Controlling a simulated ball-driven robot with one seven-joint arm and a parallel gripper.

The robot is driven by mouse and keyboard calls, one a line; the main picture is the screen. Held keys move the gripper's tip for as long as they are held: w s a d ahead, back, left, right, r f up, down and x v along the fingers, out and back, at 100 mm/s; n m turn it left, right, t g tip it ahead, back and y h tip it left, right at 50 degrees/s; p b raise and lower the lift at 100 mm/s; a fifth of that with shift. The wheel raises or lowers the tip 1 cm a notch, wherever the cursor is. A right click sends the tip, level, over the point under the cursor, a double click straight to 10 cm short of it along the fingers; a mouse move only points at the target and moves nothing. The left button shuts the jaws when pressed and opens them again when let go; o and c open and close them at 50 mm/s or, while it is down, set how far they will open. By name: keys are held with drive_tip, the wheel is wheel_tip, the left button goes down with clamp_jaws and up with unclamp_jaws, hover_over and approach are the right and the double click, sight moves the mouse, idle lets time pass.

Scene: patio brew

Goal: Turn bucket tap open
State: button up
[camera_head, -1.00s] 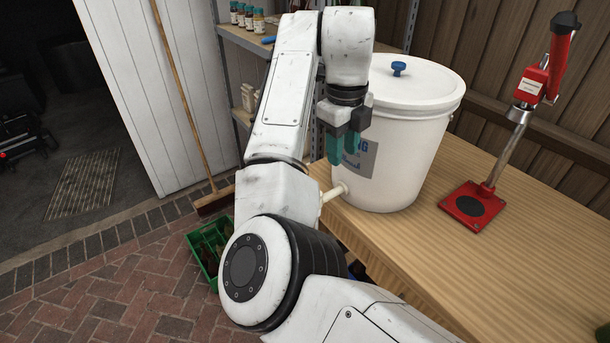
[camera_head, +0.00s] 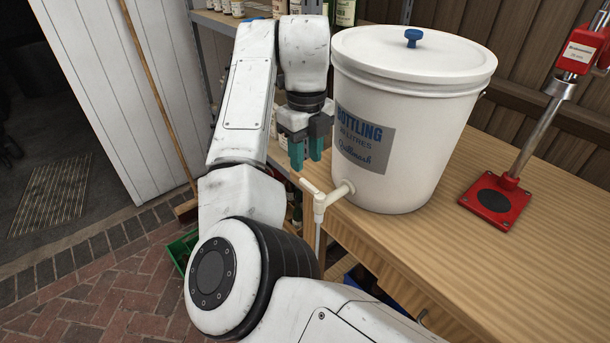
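The white bottling bucket (camera_head: 420,120) stands on the wooden table near its left edge, with its lid and blue knob on top. Its cream tap (camera_head: 322,200) sticks out to the left from the bucket's lower side, past the table edge. A lever shows on top of the tap, and a thin tube hangs below it. My gripper (camera_head: 306,165) points down, just above the tap and to the left of the bucket's label. Its teal fingers look apart, with nothing seen between them. The fingers do not appear to touch the tap.
A red bench capper (camera_head: 497,200) stands on the wooden table (camera_head: 450,240) to the right of the bucket. A shelf with bottles (camera_head: 345,12) is behind. A broom (camera_head: 158,90) leans at left, and a green crate (camera_head: 182,250) sits on the brick floor.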

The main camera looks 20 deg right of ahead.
sight(306, 182)
wheel_tip(306, 182, down, 6)
drive_tip(key=shift+r, duration=0.1)
idle(0.4)
clamp_jaws()
